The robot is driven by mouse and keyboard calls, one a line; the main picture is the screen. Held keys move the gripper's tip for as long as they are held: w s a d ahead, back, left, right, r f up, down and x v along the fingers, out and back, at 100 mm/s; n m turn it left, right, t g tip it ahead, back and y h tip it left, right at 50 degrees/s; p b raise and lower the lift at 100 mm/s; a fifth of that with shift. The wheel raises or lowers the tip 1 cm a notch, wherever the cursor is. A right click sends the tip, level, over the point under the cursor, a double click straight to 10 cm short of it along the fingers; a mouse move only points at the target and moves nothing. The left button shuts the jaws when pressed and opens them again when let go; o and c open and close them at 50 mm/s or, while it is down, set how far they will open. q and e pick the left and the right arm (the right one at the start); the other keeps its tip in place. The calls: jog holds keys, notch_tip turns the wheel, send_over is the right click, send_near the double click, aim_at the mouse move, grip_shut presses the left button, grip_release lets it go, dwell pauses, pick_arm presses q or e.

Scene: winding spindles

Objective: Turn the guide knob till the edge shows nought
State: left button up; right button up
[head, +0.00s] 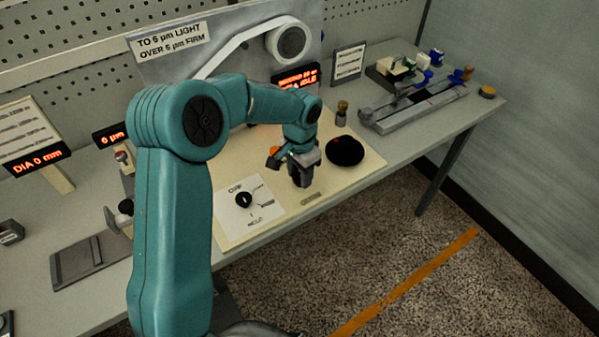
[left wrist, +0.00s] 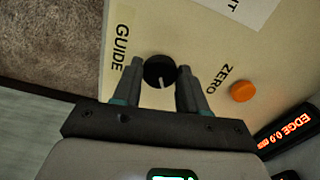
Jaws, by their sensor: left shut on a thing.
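In the left wrist view, the black guide knob (left wrist: 160,72) with a white pointer line stands beside the word GUIDE on a cream panel (left wrist: 205,25). My left gripper (left wrist: 161,78) has a finger on each side of the knob and is shut on it. In the head view my left gripper (head: 303,180) points down at the panel and hides the knob. My right gripper is not in view.
An orange button (left wrist: 242,91) marked ZERO sits right of the knob. A selector dial (head: 244,200) on a white plate and a black disc (head: 345,151) flank the gripper. A grey fixture (head: 415,105) stands at the far right. Other displays (head: 110,136) glow at left.

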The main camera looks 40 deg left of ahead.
pick_arm(q)
jog(key=shift+w, duration=0.1)
dwell(0.3)
jog(key=o, duration=1)
jog(key=shift+w+f, duration=0.1)
jog(key=shift+o, duration=0.2)
jog(key=shift+r, duration=0.25)
notch_tip(320, 180, up, 16)
jog(key=shift+f, duration=0.1)
jog(key=shift+s, duration=0.2)
